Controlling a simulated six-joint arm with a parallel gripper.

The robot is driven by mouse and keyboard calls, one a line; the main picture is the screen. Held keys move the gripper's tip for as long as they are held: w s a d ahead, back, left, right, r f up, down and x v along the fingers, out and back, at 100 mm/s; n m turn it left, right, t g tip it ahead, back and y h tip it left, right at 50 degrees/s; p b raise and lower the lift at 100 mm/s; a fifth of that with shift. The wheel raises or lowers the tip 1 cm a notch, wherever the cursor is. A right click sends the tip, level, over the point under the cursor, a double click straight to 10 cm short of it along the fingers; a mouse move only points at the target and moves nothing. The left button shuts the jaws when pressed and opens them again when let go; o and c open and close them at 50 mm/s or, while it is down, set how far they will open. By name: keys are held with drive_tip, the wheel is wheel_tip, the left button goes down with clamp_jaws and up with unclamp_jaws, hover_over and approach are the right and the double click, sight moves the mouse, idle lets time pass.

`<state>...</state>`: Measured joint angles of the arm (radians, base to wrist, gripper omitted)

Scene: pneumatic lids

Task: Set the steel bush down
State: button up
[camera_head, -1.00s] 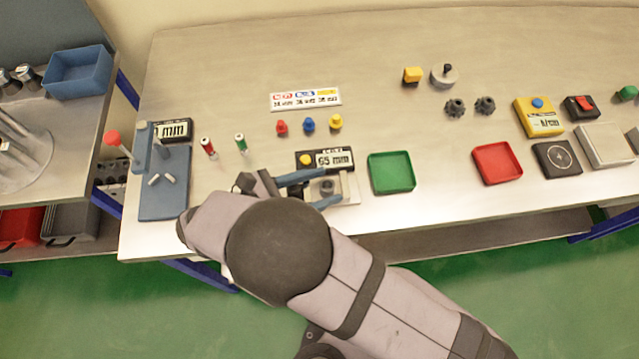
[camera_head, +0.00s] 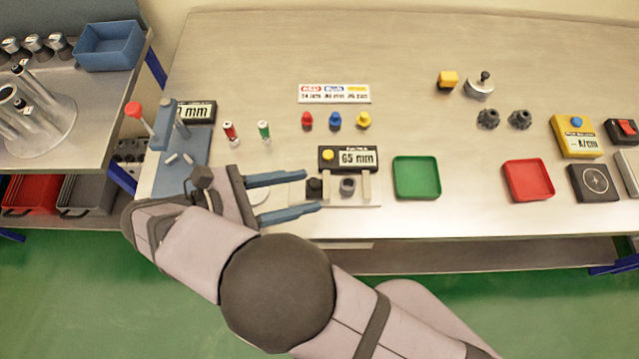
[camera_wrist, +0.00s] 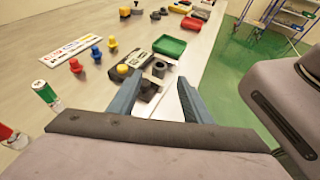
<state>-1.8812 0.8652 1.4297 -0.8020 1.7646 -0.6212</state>
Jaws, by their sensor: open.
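The steel bush (camera_head: 347,186) is a short dark grey ring. It sits upright on the pale base of the gauge (camera_head: 346,158), between its two light posts, in front of the display reading 65 mm. In the wrist view the bush (camera_wrist: 159,68) shows just beyond the fingertips. My gripper (camera_head: 311,190) is open with blue fingers, left of the bush and apart from it, pointing right toward it. Nothing is held between the fingers. A dark block (camera_head: 314,188) on the gauge base stands between the fingertips and the bush.
A green tray (camera_head: 417,178) lies right of the gauge, and a red tray (camera_head: 528,181) farther right. Red, blue and yellow plugs (camera_head: 335,120) stand behind the gauge. A blue-based stand (camera_head: 182,160) is at the left. The table's front edge is close to my gripper.

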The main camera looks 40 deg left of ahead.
sight(354, 189)
drive_tip(key=shift+v, duration=1.35)
